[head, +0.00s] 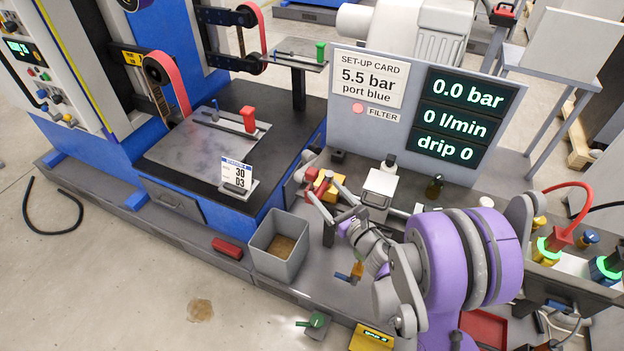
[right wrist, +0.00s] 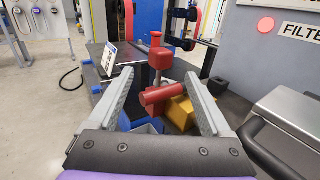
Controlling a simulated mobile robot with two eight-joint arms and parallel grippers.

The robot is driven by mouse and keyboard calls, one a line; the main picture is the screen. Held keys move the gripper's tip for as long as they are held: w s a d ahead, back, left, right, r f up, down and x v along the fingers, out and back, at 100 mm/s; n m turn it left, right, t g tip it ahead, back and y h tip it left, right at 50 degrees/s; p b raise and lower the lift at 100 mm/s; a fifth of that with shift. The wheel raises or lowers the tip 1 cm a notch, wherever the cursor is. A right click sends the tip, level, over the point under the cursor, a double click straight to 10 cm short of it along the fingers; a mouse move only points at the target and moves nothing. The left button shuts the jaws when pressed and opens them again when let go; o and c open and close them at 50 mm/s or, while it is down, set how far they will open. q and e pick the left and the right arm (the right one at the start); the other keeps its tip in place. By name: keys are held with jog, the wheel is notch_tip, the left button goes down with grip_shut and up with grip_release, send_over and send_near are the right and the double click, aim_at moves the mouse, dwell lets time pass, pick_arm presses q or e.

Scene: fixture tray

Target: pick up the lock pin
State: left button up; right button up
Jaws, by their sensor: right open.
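My right gripper (head: 322,188) is open over the near bench, left of the grey lidded box. In the right wrist view its two fingers (right wrist: 163,82) stand apart on either side of a red cylindrical grip (right wrist: 162,98), which looks like the handle of the lock pin. The grip lies sideways, and a grey shaft stands behind it. I cannot tell whether the two are one piece. A yellow block (right wrist: 181,112) is beside the grip; it also shows in the head view (head: 327,186), partly behind the gripper. Nothing is held. My left gripper is not in view.
A grey open bin (head: 262,256) stands left of my arm. A grey lidded box (head: 380,186) and a display panel (head: 345,131) stand to the right and behind. A number card (head: 237,176) stands on the machine table. Coloured fittings and hoses crowd the right.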

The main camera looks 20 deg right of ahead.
aim_at(312, 179)
jog(key=w, duration=0.2)
jog(key=w+f, duration=0.1)
jog(key=w, duration=0.2)
jog(key=w+a+p, duration=0.1)
jog(key=w, duration=0.1)
jog(key=shift+w+f, duration=0.3)
jog(key=shift+w, duration=0.05)
jog(key=shift+s, duration=0.1)
grip_shut()
jog(key=shift+r, duration=0.1)
